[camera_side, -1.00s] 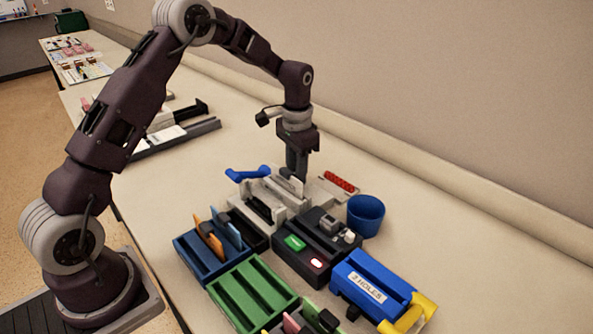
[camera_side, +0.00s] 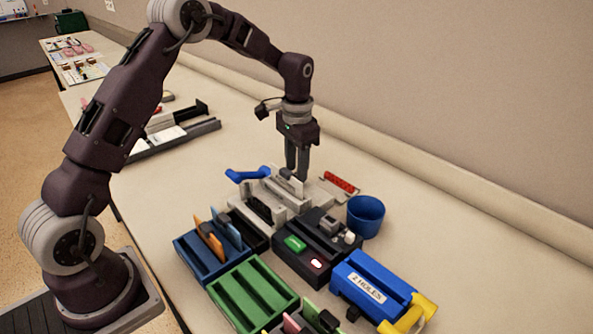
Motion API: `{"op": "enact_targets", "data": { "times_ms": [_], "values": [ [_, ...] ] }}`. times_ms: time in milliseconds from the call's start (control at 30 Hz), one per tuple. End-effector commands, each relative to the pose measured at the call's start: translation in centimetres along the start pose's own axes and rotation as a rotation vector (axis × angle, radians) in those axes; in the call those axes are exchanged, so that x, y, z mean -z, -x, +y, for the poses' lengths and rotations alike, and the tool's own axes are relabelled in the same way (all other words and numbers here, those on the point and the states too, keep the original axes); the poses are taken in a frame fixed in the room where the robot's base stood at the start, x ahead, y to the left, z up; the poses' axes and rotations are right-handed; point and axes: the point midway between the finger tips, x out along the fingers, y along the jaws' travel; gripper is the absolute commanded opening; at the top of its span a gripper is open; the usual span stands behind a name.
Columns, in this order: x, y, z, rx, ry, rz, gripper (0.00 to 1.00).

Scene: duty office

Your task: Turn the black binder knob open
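The black binder (camera_side: 290,262) is a dark box in the middle of the work area, with a lit green button, a small light that looks white-red, and a grey block on top. A small pale knob (camera_side: 349,237) sits at its right end; I cannot make out a distinct black knob. My gripper (camera_side: 297,177) points down above the pale grey device (camera_side: 268,190) with a blue handle, behind the binder. Its two fingers show side by side with a narrow gap and nothing visible between them. A small white piece (camera_side: 288,184) stands just below the fingertips; contact is unclear.
A blue cup (camera_side: 365,217) stands right of the binder. A blue two-hole punch (camera_side: 368,290) with a yellow handle is at the front right. A green rack (camera_side: 252,296) and a blue rack (camera_side: 200,263) with upright cards stand in front. The table to the right is clear.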

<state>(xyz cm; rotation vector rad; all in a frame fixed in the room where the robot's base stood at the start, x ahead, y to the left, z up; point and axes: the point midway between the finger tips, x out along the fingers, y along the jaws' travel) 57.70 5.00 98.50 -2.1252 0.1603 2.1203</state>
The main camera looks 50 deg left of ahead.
Motion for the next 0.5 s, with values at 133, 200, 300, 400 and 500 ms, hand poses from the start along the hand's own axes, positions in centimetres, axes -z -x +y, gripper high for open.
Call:
{"op": "enact_targets", "data": {
  "times_ms": [133,200,300,400,500],
  "values": [
    [0.1,3.3,0.0,0.002,-0.001,0.005,0.36],
    [0.1,4.4,0.0,0.002,-0.001,0.004,0.36],
    [0.0,5.3,0.0,0.001,-0.001,0.003,0.36],
    [0.0,5.5,0.0,0.000,-0.001,0.001,0.36],
    [0.0,5.5,0.0,0.000,-0.001,0.001,0.36]
  ]
}}
